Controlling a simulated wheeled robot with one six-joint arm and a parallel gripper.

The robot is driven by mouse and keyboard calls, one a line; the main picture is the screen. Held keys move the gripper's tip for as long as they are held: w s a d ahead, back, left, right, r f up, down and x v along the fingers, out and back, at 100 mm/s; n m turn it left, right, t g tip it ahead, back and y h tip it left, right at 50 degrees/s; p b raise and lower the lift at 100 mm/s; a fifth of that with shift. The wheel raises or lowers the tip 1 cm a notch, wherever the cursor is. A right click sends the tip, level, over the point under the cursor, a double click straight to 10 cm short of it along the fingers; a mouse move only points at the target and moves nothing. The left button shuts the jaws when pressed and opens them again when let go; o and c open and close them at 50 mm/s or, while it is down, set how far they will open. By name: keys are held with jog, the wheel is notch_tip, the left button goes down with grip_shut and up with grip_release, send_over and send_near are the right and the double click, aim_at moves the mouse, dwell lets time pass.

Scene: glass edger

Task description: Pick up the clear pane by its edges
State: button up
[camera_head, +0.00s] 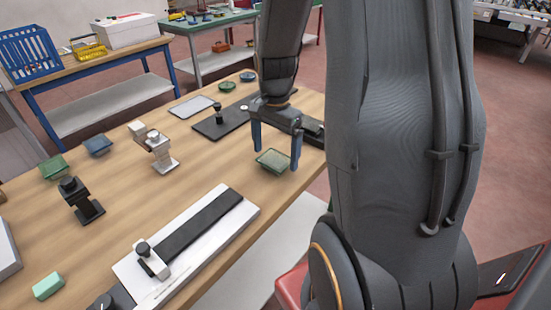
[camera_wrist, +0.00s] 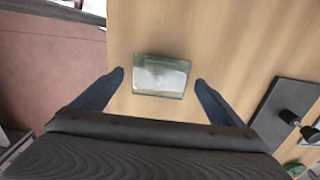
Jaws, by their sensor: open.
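The clear pane (camera_head: 273,161) is a small, thick, see-through block with greenish edges, lying flat on the wooden table near its right edge. In the wrist view the pane (camera_wrist: 161,76) sits ahead of my fingertips and between their lines, touching neither. My gripper (camera_head: 276,150) points down over the pane with its two blue fingers apart. In the wrist view my gripper (camera_wrist: 160,77) is open and empty, one finger on each side of the pane. How high the fingertips are above the table is hard to tell.
A dark plate with a black knob (camera_wrist: 284,112) lies right of the pane in the wrist view. A white board with a black strip (camera_head: 190,240) is nearer on the table. A green block (camera_head: 48,286) and a dark clamp stand (camera_head: 82,203) are at left. Bare wood surrounds the pane.

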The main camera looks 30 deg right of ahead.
jog(key=shift+f, duration=0.3)
dwell(0.6)
jog(key=c, duration=1.2)
